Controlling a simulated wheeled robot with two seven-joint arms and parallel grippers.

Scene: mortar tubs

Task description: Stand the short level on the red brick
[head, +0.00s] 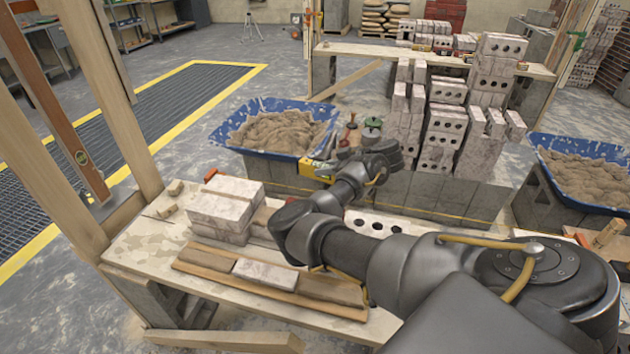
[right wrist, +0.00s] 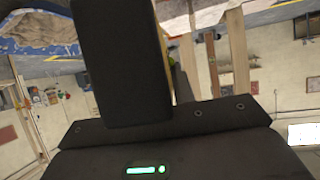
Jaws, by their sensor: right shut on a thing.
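My right gripper (head: 330,167) is shut on a short yellow level (head: 316,172). It holds the level beyond the near bench's far edge, in front of the blue tub's right side. In the right wrist view a dark finger (right wrist: 118,65) fills the upper middle, and only a sliver of yellow-green shows beside it. I cannot pick out a single red brick for certain; a reddish-brown block (head: 262,217) shows partly beside the pale bricks on the near bench, and my right arm may hide more. My left gripper is not in view.
Pale bricks (head: 222,207) stand stacked on the near bench (head: 140,248), behind a wooden board with a pale brick on it. Blue mortar tubs (head: 250,143) (head: 590,190) stand beyond. Tall brick stacks (head: 437,140) rise behind my right arm. Wooden posts (head: 100,85) stand at left.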

